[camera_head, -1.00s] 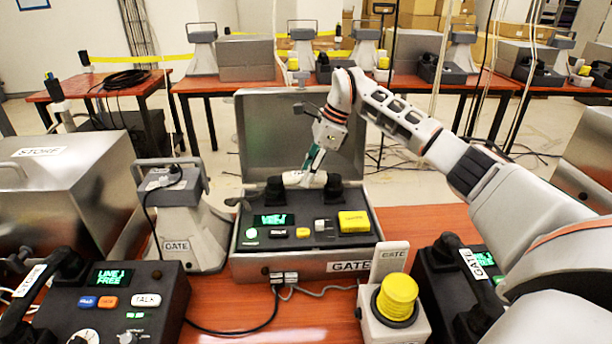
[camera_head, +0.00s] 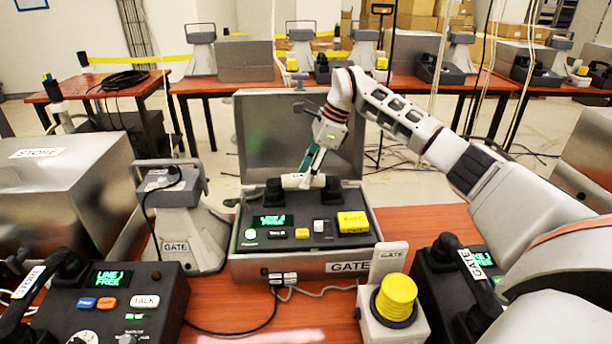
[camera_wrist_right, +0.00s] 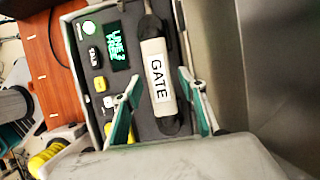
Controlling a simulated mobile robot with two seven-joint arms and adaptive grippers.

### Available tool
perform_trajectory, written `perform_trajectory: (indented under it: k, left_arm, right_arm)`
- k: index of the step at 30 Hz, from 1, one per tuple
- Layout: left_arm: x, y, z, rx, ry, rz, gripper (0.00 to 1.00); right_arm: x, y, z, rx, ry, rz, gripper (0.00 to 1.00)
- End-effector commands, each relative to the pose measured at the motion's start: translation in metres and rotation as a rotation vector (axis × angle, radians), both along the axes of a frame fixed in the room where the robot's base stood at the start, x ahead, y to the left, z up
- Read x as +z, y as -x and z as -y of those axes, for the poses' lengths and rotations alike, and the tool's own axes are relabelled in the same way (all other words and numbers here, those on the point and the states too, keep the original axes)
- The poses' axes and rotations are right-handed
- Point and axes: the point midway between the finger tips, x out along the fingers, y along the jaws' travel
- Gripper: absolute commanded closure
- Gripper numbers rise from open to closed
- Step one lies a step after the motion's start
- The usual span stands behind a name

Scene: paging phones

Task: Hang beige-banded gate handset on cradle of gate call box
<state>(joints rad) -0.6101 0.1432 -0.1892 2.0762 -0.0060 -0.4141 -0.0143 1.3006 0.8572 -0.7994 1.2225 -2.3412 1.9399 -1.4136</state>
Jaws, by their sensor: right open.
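The gate call box is an open silver case (camera_head: 245,268) with a dark panel, a lit green screen and a "GATE" label on its front. The beige-banded handset (camera_head: 296,181) has black ends and lies across the back of the panel, at the cradle. The right wrist view shows its beige band with a "GATE" label (camera_wrist_right: 160,97). My right gripper (camera_head: 309,168) is just above the handset. In the wrist view its two green-padded fingers (camera_wrist_right: 160,108) are spread, with the handset between them in the picture. The cradle under the handset is mostly hidden. My left gripper is out of view.
A grey "GATE" horn unit (camera_head: 180,228) stands left of the case. A yellow-topped beacon (camera_head: 397,298) stands in front, to the right. A "STORE" call box (camera_head: 150,300) is at front left, and another "GATE" phone (camera_head: 440,285) at right. Cables cross the red table.

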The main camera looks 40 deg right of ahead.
Motion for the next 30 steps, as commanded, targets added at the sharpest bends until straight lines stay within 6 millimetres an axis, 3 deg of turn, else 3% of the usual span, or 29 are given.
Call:
perform_trajectory:
  k: [9,15,30]
  left_arm:
    - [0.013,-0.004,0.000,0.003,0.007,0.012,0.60]
    - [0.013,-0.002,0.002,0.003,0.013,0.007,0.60]
    - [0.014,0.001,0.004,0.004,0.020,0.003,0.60]
  right_arm:
    - [0.066,0.013,0.023,-0.004,0.001,0.008,0.59]
    - [0.093,0.019,0.032,-0.003,0.001,0.005,0.59]
    - [0.102,0.022,0.036,-0.001,0.000,0.000,0.59]
